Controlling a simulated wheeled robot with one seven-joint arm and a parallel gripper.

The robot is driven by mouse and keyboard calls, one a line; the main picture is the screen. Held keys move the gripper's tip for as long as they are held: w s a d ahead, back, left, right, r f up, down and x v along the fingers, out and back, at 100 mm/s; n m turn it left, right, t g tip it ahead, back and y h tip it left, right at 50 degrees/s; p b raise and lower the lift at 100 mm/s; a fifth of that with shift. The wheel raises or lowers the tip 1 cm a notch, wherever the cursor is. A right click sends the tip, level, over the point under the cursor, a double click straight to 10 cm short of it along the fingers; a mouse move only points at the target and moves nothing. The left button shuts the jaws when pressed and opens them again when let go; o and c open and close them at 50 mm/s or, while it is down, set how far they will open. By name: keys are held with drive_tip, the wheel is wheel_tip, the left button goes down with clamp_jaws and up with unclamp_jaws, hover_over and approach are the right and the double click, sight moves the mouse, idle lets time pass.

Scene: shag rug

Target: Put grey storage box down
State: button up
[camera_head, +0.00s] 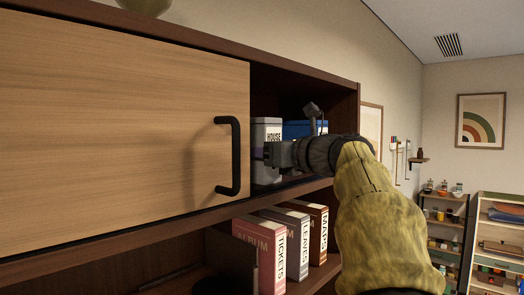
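My gripper (270,153) is at the opening of the upper shelf, to the right of the black door handle. It is seen from behind and the side, and its fingertips are hard to make out. It overlaps a pale box marked HOUSE (267,132) with a dark band, standing upright in the compartment. Whether the gripper touches or holds this box I cannot tell. A blue-topped box (303,129) stands to its right, partly behind my wrist. I cannot pick out a grey storage box with certainty.
A wooden sliding door (120,120) with a black handle (233,155) covers the compartment's left part. Album boxes (298,240) stand on the shelf below, beside a dark object (232,262). Shelving units (498,240) stand far right.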

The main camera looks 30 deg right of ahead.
drive_tip(key=o, duration=0.4)
drive_tip(key=shift+s+r, duration=0.1)
drive_tip(key=shift+s, duration=0.05)
drive_tip(key=b+v, duration=0.4)
drive_tip(key=v, duration=0.8)
drive_tip(key=shift+b, duration=0.35)
